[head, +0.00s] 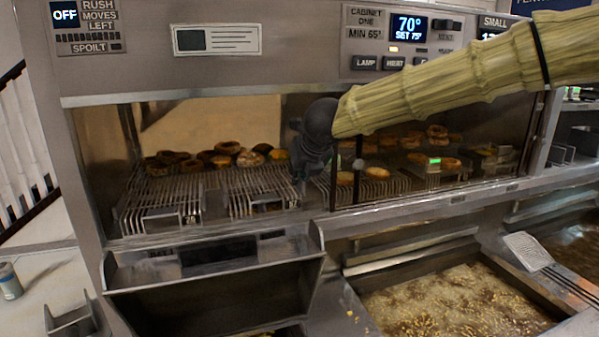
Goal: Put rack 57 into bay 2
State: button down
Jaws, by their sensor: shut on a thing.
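The heated cabinet (282,240) has an open front with wire racks side by side, carrying browned round pieces. One rack (160,197) is at the left, another (258,192) is left of centre, and more racking (385,187) is to the right. No number is legible on any rack, so I cannot tell which is 57 or where bay 2 is. My gripper (303,178) reaches in at the middle of the opening, at the right edge of the left-of-centre rack. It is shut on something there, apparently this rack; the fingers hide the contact.
A fryer vat (455,305) of bubbling oil lies below right, with a flat slotted tool (528,250) beside it. An empty-looking metal trough (215,290) hangs below the opening. A dark upright post (333,165) stands just right of my gripper. The cabinet display (409,27) reads 70°, set 75°.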

jog(key=c, duration=1.6)
grip_release()
jog(key=shift+o, duration=0.2)
jog(key=shift+r, duration=0.1)
jog(key=shift+r+p, duration=0.45)
jog(key=shift+r, duration=0.15)
jog(key=b+v, duration=0.2)
jog(key=v, duration=0.3)
jog(key=shift+s+d, duration=0.15)
jog(key=shift+s, duration=0.2)
jog(key=s+d+b, duration=0.2)
jog(key=s+d, duration=0.1)
jog(key=s, duration=0.7)
jog(key=shift+s+d+b, duration=0.3)
jog(key=shift+s+b, duration=0.05)
jog(key=shift+b, duration=0.05)
